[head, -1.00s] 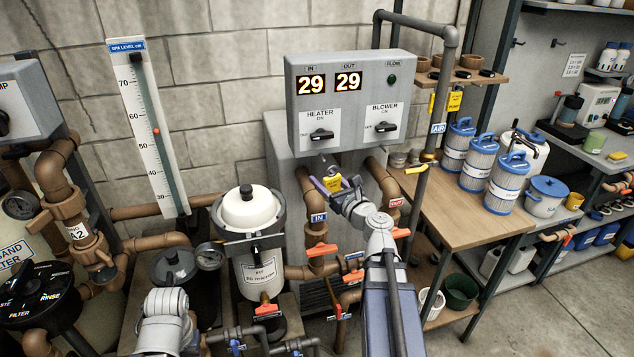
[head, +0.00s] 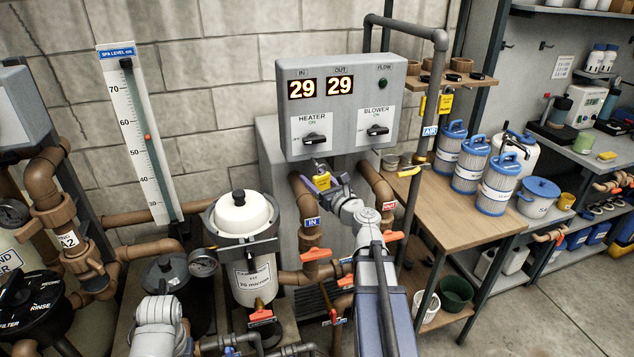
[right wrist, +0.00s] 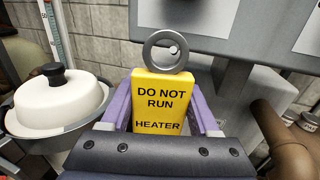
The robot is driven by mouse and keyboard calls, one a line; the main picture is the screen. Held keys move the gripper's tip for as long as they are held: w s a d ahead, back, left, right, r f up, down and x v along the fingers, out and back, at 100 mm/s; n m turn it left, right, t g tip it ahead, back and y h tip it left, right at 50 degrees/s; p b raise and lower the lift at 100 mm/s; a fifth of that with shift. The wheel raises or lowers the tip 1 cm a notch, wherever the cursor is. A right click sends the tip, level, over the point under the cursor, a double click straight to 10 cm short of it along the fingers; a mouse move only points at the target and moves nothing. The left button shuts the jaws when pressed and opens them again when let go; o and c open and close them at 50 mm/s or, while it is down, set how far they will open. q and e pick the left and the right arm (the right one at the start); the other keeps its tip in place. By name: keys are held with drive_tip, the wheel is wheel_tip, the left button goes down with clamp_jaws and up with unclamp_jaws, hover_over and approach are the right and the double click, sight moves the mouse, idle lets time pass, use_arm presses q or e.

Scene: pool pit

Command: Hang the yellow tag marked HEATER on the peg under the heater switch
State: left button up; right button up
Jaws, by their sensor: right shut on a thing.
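My right gripper (head: 319,184) is shut on the yellow tag (head: 322,181), just below the grey control panel. In the right wrist view the tag (right wrist: 158,103) is upright between the purple fingers and reads DO NOT RUN HEATER. Its grey ring (right wrist: 149,53) stands above it. The pale round tip of a peg (right wrist: 173,50) shows inside the ring's opening; I cannot tell whether the ring is around the peg or in front of it. The heater switch (head: 315,138) is above the tag in the head view. My left gripper is not in view; only part of that arm shows.
The blower switch (head: 377,130) is right of the heater switch. Brown pipes (head: 379,186) run below the panel, beside my right gripper. A white-lidded filter housing (head: 240,213) stands to the left. Another yellow tag (head: 445,103) hangs by the small wooden shelf. A bench (head: 455,215) holds blue-topped cartridges.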

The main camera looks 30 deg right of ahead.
drive_tip(key=shift+w+d+f, duration=0.1)
drive_tip(key=shift+w+d, duration=0.1)
drive_tip(key=shift+w, duration=0.7)
drive_tip(key=shift+w+d+f, duration=0.1)
drive_tip(key=shift+w+d, duration=0.15)
drive_tip(key=shift+w, duration=0.6)
drive_tip(key=shift+w+d+f, duration=0.1)
drive_tip(key=shift+w+d, duration=0.1)
drive_tip(key=shift+w, duration=0.7)
drive_tip(key=shift+w+d+f+b, duration=0.15)
drive_tip(key=shift+w+f+b, duration=0.3)
drive_tip(key=shift+w+b, duration=0.25)
drive_tip(key=o, duration=1.4)
drive_tip(key=shift+o, duration=0.2)
drive_tip(key=s, duration=0.8)
drive_tip(key=shift+d, duration=0.1)
drive_tip(key=shift+w, duration=0.1)
drive_tip(key=shift+f, duration=0.1)
